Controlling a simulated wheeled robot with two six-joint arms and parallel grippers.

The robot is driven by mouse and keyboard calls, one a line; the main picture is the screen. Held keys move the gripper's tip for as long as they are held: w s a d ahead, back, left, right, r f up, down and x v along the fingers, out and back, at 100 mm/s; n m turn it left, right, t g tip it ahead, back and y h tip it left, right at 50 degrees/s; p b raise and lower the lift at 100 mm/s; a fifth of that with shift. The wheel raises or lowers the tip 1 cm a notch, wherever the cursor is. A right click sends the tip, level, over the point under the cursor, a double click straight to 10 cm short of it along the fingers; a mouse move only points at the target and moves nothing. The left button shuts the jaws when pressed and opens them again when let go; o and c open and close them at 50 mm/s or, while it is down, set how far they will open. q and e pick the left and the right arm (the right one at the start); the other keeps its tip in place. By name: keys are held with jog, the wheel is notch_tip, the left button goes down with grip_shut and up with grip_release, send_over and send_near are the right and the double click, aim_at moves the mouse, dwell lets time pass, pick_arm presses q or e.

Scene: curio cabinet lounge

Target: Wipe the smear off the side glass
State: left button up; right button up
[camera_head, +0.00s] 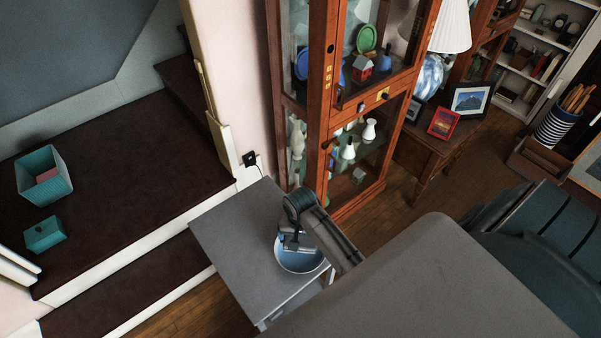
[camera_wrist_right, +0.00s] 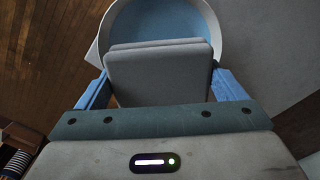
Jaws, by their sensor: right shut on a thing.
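The wooden curio cabinet (camera_head: 333,100) stands in the upper middle of the head view, with its side glass (camera_head: 296,140) facing left. I cannot make out a smear on that glass from here. My right gripper (camera_head: 294,241) is over a white bowl with a blue inside (camera_head: 300,262) on a grey table. In the right wrist view its blue fingers are shut on a grey pad (camera_wrist_right: 160,75), which is above or partly in the bowl (camera_wrist_right: 212,35); I cannot tell whether it touches the bowl. My left gripper is not in view.
The grey table (camera_head: 235,230) stands close to the cabinet, with bare top left of the bowl. Dark steps (camera_head: 120,150) with teal boxes (camera_head: 44,173) are at left. A side table (camera_head: 425,150) with a lamp and framed pictures is right of the cabinet.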

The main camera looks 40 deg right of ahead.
jog(key=shift+r, duration=2.35)
